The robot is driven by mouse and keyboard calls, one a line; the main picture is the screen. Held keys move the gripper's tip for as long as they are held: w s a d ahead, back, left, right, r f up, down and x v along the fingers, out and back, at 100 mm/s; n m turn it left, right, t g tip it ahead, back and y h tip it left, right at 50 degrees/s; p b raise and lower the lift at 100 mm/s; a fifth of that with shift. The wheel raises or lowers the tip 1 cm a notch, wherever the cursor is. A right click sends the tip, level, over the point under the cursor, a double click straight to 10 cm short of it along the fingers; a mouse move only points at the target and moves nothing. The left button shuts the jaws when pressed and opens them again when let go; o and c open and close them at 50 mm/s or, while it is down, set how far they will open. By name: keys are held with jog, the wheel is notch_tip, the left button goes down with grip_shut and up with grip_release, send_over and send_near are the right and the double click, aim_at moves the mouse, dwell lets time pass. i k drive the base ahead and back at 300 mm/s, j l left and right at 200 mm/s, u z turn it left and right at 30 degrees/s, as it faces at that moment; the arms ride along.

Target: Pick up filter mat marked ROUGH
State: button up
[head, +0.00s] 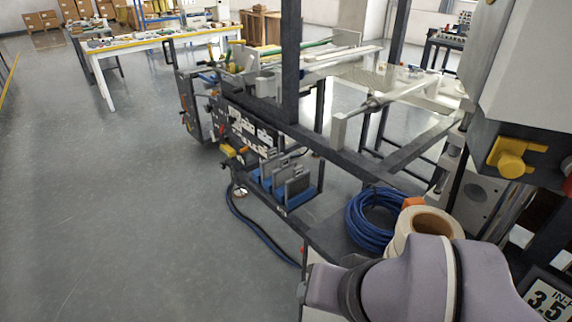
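I cannot make out a filter mat marked ROUGH in the head view. Several flat grey upright pieces (297,184) stand in a blue holder (291,197) low on the machine frame, but no marking on them is readable. Part of my arm, grey-purple, shows at the bottom right. My gripper is not in view.
A dark machine frame (335,155) fills the middle and right. A coiled blue hose (368,221) and a pale roll (428,222) sit near my arm. A white table (135,45) with small items stands at the back left. The grey floor (95,200) on the left is clear.

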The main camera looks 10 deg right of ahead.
aim_at(271, 163)
jog(key=i+j, duration=0.3)
jog(key=i+j+z, duration=0.1)
jog(key=i+j, duration=0.25)
jog(key=j, duration=0.15)
jog(key=i+j, duration=0.3)
jog(key=i+j+z, duration=0.1)
jog(key=i+j, duration=0.2)
jog(key=j, duration=0.25)
jog(key=i+j, duration=0.25)
jog(key=j, duration=0.2)
jog(key=i+l, duration=0.2)
jog(key=i, duration=0.25)
jog(key=i+l+z, duration=0.15)
jog(key=i, duration=0.35)
